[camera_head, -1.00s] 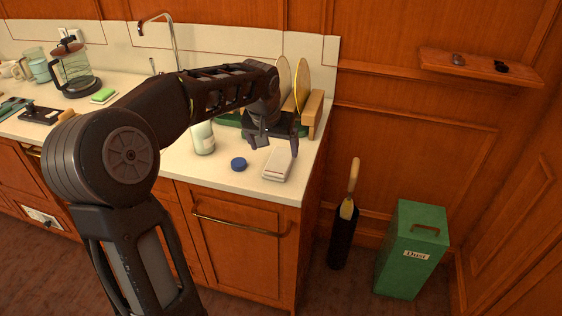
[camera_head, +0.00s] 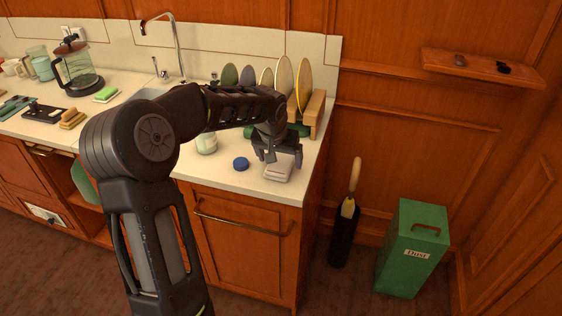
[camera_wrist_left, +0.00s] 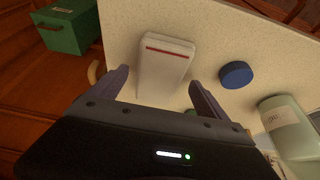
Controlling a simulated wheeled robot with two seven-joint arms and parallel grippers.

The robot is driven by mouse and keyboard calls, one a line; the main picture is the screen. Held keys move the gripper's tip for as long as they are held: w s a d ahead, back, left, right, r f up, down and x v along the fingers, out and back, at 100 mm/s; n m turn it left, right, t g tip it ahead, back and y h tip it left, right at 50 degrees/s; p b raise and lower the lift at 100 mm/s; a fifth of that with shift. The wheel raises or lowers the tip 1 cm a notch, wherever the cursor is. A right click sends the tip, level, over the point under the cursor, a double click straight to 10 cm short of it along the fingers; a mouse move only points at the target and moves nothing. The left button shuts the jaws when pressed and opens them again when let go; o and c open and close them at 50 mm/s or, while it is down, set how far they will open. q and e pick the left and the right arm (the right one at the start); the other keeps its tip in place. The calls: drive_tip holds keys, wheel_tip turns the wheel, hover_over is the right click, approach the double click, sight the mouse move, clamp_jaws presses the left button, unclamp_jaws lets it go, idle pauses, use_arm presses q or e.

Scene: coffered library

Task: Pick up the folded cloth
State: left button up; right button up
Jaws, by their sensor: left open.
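The folded cloth (camera_head: 278,171) is a flat white bundle on the pale counter near its right front corner. In the left wrist view the cloth (camera_wrist_left: 165,66) shows a red stripe along one end and lies between my open fingertips. My left gripper (camera_head: 277,158) is over the cloth, fingers pointing down, one to each side of it. The left gripper (camera_wrist_left: 157,92) is open. I cannot tell whether the fingers touch the cloth. The gripper hides part of the cloth in the head view. My right gripper is in neither view.
A blue lid (camera_head: 241,164) lies just left of the cloth, with a pale jar (camera_head: 207,144) beyond it. A rack with upright plates (camera_head: 284,78) stands behind my gripper. The green dust bin (camera_head: 413,248) stands on the floor to the right.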

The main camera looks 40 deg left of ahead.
sight(281, 161)
use_arm(q)
drive_tip(key=shift+w+f, duration=0.15)
drive_tip(key=shift+f, duration=0.15)
idle(0.4)
drive_tip(key=c, duration=1.4)
drive_tip(key=shift+r, duration=0.15)
drive_tip(key=shift+c, duration=0.2)
wheel_tip(281, 161, up, 10)
drive_tip(key=shift+b, duration=0.35)
